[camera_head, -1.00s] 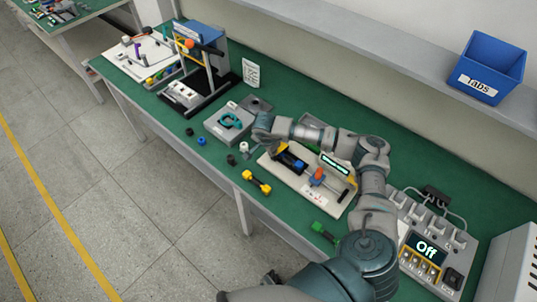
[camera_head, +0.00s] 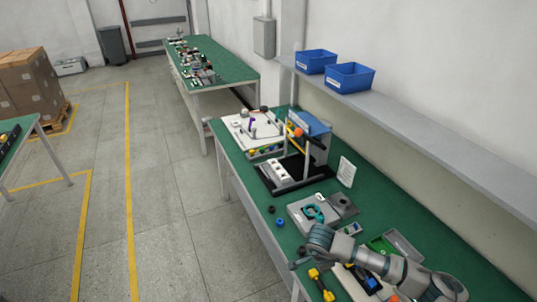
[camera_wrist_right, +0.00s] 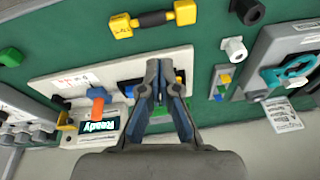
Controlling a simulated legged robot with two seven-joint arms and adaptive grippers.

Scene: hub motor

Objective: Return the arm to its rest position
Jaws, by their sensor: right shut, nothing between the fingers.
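My right arm (camera_head: 400,272) comes in from the lower right in the head view, above the green bench. Its gripper end (camera_head: 298,264) is over the front part of the bench, just left of the white fixture plate. In the right wrist view the two grey fingers (camera_wrist_right: 161,72) are together with nothing between them. They are in front of the white fixture plate (camera_wrist_right: 75,84), which carries an orange part (camera_wrist_right: 97,93) and a display reading Ready (camera_wrist_right: 100,128). My left gripper is not in view.
A yellow-and-black dumbbell-shaped tool (camera_head: 321,285) lies near the bench's front edge. A grey block with a teal ring (camera_head: 313,212) and a black-based stand (camera_head: 293,172) are farther back. Blue bins (camera_head: 349,77) sit on the shelf.

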